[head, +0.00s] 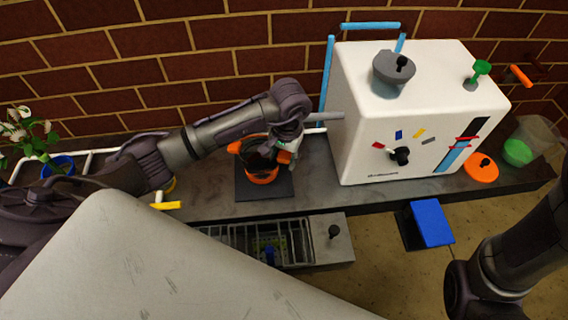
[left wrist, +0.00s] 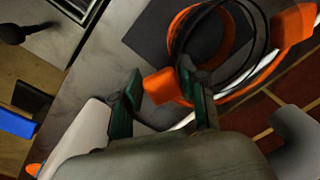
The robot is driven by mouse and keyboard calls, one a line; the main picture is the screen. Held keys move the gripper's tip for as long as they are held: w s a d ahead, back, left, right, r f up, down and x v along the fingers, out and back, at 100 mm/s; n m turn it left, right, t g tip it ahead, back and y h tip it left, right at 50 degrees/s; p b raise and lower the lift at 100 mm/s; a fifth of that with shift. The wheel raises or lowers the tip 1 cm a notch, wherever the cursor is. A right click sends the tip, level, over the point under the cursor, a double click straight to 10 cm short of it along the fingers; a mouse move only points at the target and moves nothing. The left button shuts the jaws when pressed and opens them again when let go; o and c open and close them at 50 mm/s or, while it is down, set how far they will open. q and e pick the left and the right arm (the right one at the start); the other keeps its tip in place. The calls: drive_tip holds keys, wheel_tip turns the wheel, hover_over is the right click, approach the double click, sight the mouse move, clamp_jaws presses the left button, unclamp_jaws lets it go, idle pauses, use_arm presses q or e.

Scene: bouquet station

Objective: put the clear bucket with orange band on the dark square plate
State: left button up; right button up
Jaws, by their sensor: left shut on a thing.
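The clear bucket with orange band (head: 262,174) is upright over the dark square plate (head: 284,187), within its outline. I cannot tell whether its base touches the plate. My left gripper (head: 281,156) is at the bucket's right rim. In the left wrist view, my left gripper (left wrist: 160,80) is shut on an orange tab of the bucket (left wrist: 172,88), one finger on each side. The dark plate also shows there (left wrist: 148,38), partly hidden by the bucket. My right arm comes in at the lower right, but its gripper is out of view.
A white machine (head: 405,120) stands to the right of the plate. An orange disc (head: 480,168) and a clear container with green (head: 518,152) lie farther right. A wire basket (head: 265,243) is below the counter front. A blue pot with white flowers (head: 60,167) stands at left.

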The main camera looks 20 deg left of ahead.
use_arm(q)
drive_tip(key=shift+d+f, duration=0.15)
drive_tip(key=shift+f, duration=0.35)
drive_tip(key=shift+r, duration=0.1)
drive_tip(key=o, duration=1.3)
drive_tip(key=shift+r, duration=0.1)
